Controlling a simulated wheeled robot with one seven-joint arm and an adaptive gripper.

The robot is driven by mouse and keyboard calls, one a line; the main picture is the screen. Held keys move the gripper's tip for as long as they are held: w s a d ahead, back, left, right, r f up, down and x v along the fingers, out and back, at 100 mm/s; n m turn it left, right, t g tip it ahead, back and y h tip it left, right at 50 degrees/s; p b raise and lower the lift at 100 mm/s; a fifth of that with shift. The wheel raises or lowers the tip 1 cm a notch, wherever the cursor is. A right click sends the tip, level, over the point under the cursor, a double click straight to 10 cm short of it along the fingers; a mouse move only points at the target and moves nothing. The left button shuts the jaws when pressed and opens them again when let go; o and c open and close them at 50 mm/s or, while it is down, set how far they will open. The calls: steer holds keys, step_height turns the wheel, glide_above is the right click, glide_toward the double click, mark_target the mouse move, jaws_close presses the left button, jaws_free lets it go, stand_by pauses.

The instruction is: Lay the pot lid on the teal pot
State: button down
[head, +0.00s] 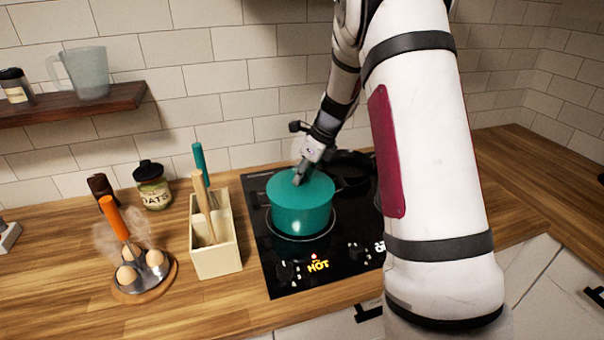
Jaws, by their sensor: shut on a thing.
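The teal pot (301,218) stands upright on the front left of the black cooktop. The pot lid (318,187), also teal, is level at the top of the pot and lines up with its rim. I cannot tell whether it rests fully on the rim or sits a hair above it. My gripper (299,178) comes down from above and behind and is shut on the lid at its middle. The knob is hidden by the fingers.
The cooktop (283,257) shows a glowing "HOT" sign. A black pan (349,165) is behind the pot, partly hidden by my arm. A cream utensil holder (215,257), an egg tray (147,290) and an oats jar (153,188) stand to the left.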

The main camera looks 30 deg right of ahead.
steer(key=c, duration=1.2)
jaws_free()
steer(key=shift+o, duration=0.5)
steer(key=o, duration=0.5)
steer(key=shift+c, duration=0.2)
steer(key=shift+r+p, duration=0.85)
steer(key=shift+r, duration=2.65)
